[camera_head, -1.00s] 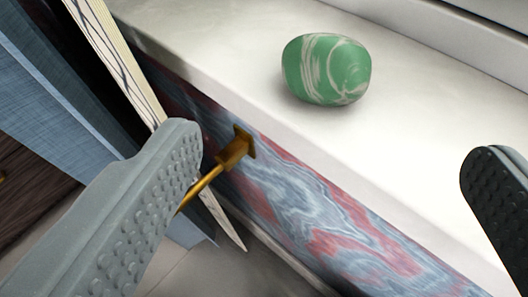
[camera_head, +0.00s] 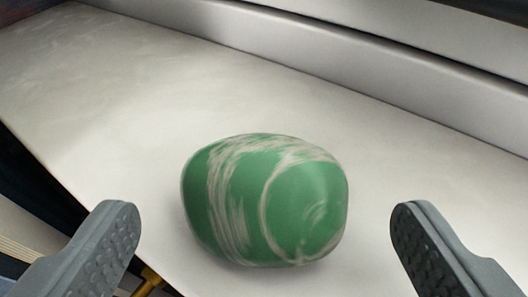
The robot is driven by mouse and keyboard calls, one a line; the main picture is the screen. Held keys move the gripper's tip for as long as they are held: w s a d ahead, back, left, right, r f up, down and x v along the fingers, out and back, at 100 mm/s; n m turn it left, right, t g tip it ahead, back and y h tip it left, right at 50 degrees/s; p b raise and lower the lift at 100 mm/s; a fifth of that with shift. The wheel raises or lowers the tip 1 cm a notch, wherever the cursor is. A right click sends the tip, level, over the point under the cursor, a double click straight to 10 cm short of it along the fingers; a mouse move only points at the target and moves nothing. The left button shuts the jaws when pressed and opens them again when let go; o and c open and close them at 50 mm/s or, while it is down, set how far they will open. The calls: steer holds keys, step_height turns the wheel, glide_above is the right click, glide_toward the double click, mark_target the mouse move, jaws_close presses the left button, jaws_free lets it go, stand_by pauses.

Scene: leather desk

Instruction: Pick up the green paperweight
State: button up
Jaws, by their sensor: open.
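The green paperweight (camera_head: 266,200) is a rounded stone-like block with pale swirls. It sits on a white ledge (camera_head: 130,85), near the middle of the view. My gripper (camera_head: 262,225) is open, with one finger to the left of the paperweight and one to the right. There is a visible gap on each side, and the fingers do not appear to touch it. The underside of the paperweight is hidden.
A raised pale rim (camera_head: 330,70) runs along the back of the ledge. The ledge's front edge drops off at the lower left, where a brass-coloured fitting (camera_head: 148,282) shows. The ledge is clear around the paperweight.

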steer(key=x, duration=0.3)
steer(key=shift+s+f+b, duration=0.1)
steer(key=shift+b, duration=0.2)
steer(key=c, duration=1.2)
